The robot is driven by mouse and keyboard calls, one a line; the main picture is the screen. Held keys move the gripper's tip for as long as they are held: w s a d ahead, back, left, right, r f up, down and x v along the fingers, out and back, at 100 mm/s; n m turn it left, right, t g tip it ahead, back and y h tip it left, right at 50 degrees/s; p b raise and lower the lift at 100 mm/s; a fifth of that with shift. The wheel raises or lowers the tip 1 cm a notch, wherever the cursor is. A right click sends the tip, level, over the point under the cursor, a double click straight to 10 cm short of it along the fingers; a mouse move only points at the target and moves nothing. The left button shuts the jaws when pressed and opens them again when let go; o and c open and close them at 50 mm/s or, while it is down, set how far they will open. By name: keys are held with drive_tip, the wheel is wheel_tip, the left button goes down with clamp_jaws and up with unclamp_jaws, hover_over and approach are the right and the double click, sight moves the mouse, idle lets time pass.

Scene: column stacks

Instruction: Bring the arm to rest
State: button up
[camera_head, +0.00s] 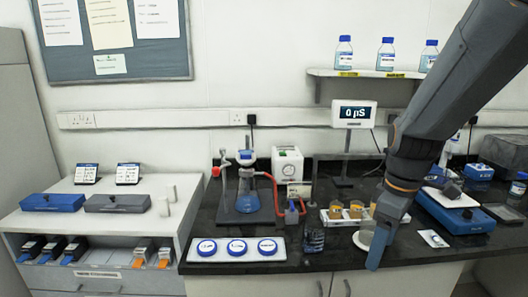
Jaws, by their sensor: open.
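My arm (440,95) reaches in from the upper right of the head view and hangs over the right part of the dark bench. My gripper (378,252) points down near the bench's front edge. It is open, seen nearly edge-on, and I see nothing held in it. A pale round dish (361,239) is just left of the fingers in the picture and partly hidden by them. A rack with several amber-topped pieces (336,211) is behind and to the left of the gripper.
A blue-based device (462,216) stands right of my gripper. A glass beaker (314,238), a tray with blue round lids (237,247) and a flask on a stand (247,197) are to the left. A shelf (366,73) with bottles is above. Bare dark bench (332,260) shows near the front edge.

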drive_tip(key=s+a+f+m+t, duration=0.1)
drive_tip(key=s+a+f+m, duration=0.4)
drive_tip(key=m, duration=0.4)
drive_tip(key=shift+s+a+f, duration=0.15)
drive_tip(key=shift+a+f, duration=0.35)
drive_tip(key=shift+a, duration=0.5)
